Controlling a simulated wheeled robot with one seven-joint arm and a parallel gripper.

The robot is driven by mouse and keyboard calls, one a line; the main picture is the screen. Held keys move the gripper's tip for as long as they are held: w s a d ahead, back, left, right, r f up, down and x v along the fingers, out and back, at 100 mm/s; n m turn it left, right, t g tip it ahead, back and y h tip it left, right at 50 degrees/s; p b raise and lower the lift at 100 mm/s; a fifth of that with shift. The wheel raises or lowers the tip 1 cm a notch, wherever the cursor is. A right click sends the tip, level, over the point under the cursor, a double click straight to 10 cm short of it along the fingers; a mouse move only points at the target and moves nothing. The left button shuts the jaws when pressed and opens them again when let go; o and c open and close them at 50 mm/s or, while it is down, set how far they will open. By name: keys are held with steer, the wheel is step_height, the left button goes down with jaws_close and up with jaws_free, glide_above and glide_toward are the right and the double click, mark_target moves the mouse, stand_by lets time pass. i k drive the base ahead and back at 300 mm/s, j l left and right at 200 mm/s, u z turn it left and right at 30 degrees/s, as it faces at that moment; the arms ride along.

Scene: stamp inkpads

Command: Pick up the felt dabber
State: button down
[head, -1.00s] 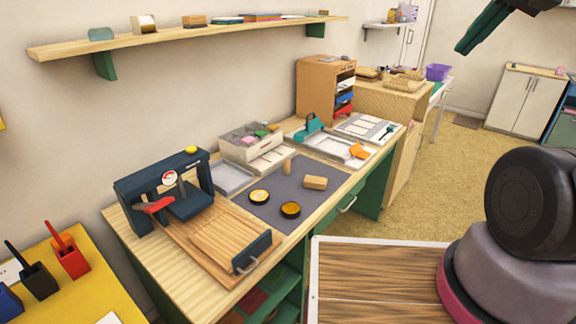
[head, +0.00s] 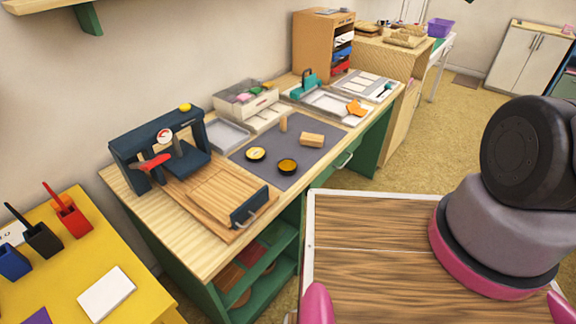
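The likely felt dabber (head: 283,122) is a small upright wooden cylinder in the head view. It stands on the grey mat (head: 245,171) near the mat's back edge. I cannot make out any felt on it. A round tin with a yellowish top (head: 256,154) and a darker round tin with an amber top (head: 288,167) sit in front of it on the mat. A wooden block (head: 312,140) lies to its right. My gripper is not in view.
A dark press (head: 160,145) and wooden board (head: 212,195) stand left of the mat. A compartment box (head: 245,103) and grey tray (head: 227,134) are behind it. A teal-handled tool (head: 306,84) stands beyond.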

mark_target(283, 120)
steer(key=i+l, duration=0.25)
steer(key=i+l+u, duration=0.55)
steer(key=l+u, duration=0.25)
steer(key=u, duration=1.05)
